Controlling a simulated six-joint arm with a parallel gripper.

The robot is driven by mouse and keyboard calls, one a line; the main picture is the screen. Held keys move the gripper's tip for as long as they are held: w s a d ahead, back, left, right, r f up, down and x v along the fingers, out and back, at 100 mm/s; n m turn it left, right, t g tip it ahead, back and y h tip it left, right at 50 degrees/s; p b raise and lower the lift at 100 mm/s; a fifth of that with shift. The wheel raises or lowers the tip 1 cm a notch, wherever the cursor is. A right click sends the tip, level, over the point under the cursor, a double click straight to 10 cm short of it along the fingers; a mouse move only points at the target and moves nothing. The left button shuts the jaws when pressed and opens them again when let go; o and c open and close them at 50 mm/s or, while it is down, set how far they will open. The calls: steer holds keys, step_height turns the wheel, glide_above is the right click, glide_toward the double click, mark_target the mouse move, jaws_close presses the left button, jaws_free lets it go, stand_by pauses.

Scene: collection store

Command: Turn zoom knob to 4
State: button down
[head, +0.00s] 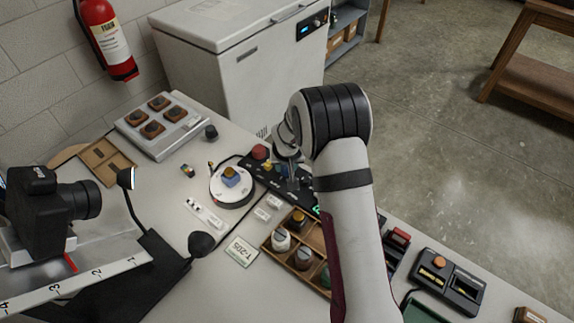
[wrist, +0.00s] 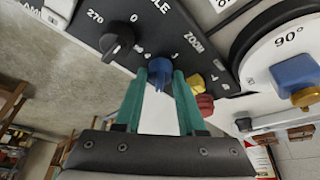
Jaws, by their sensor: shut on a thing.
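A black control panel (wrist: 150,25) with white lettering fills the upper part of the wrist view, and it also shows in the head view (head: 304,186). A blue knob (wrist: 160,68) sits on it beside the word ZOOM. My gripper (wrist: 160,78) has its teal fingers on either side of this knob and is shut on it. The knob's pointer is hard to read, and most scale numbers around it are hidden or too small to read.
A black dial (wrist: 117,40) marked 0 and 270 is left of the fingers. A yellow knob (wrist: 195,82) and a red button (wrist: 203,106) are close on the right. A round turntable (head: 232,196) bearing a blue block, and a wooden tray (head: 268,246) of jars, stand near the panel.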

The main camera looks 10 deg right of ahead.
steer(key=m+h, duration=0.1)
steer(key=m, duration=0.1)
steer(key=m+h, duration=0.1)
steer(key=m, duration=0.2)
steer(key=shift+a+m+g, duration=0.2)
steer(key=shift+m+g, duration=0.1)
steer(key=m+g, duration=0.1)
steer(key=m, duration=0.2)
steer(key=m+g+h, duration=0.1)
steer(key=m, duration=0.2)
steer(key=shift+w+a+f+h, duration=0.1)
steer(key=shift+h, duration=0.2)
steer(key=m+g, duration=0.1)
steer(key=m, duration=0.2)
steer(key=m+g, duration=0.1)
steer(key=m, duration=0.1)
steer(key=shift+w+m, duration=0.15)
steer(key=shift+m, duration=0.25)
steer(key=m+g, duration=0.2)
steer(key=m, duration=0.3)
steer(key=shift+w, duration=0.1)
steer(key=shift+m, duration=0.4)
steer(key=c, duration=0.5)
jaws_free()
